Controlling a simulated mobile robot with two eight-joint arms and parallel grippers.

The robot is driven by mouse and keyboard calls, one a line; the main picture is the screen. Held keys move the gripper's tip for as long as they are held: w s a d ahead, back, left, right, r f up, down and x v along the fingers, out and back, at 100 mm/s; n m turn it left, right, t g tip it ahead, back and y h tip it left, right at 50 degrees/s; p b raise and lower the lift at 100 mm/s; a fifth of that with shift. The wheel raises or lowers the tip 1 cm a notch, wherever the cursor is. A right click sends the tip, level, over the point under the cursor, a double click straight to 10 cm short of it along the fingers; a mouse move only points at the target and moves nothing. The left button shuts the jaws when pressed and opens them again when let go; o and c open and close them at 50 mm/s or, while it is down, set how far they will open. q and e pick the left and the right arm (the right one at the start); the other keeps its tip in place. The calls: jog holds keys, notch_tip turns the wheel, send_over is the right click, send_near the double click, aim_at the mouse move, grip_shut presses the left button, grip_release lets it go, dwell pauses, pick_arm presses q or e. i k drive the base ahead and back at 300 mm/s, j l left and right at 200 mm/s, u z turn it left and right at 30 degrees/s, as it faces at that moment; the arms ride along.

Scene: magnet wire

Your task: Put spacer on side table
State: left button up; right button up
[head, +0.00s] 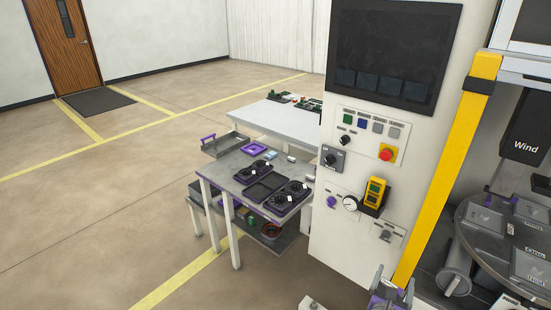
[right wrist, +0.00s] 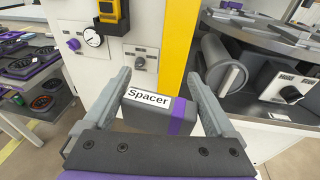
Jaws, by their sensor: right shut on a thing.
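The spacer (right wrist: 150,110) is a dark grey block with a white "Spacer" label and a purple stripe, seen in the right wrist view. My right gripper (right wrist: 160,100) is shut on it, with one grey finger on each side. In the head view my right gripper (head: 391,291) is at the bottom edge, in front of the machine, and the spacer is hard to make out there. The side table (head: 239,173), with a grey top and white legs, stands further off to the left, apart from the gripper. My left gripper is not in view.
The side table bears black trays with round parts (head: 287,196), an empty-looking tray (head: 265,186) and small items. A white table (head: 262,117) stands behind it. The machine's control panel (head: 345,225) and yellow post (head: 440,180) stand close by. Floor left of the table is clear.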

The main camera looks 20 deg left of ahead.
aim_at(223, 168)
jog(key=i+j+u, duration=0.15)
jog(key=i+j, duration=0.5)
jog(key=j, duration=0.2)
jog(key=i+j+u, duration=0.15)
jog(key=i+j, duration=0.5)
jog(key=j, duration=0.15)
jog(key=i+j, duration=1.25)
jog(key=j, duration=0.2)
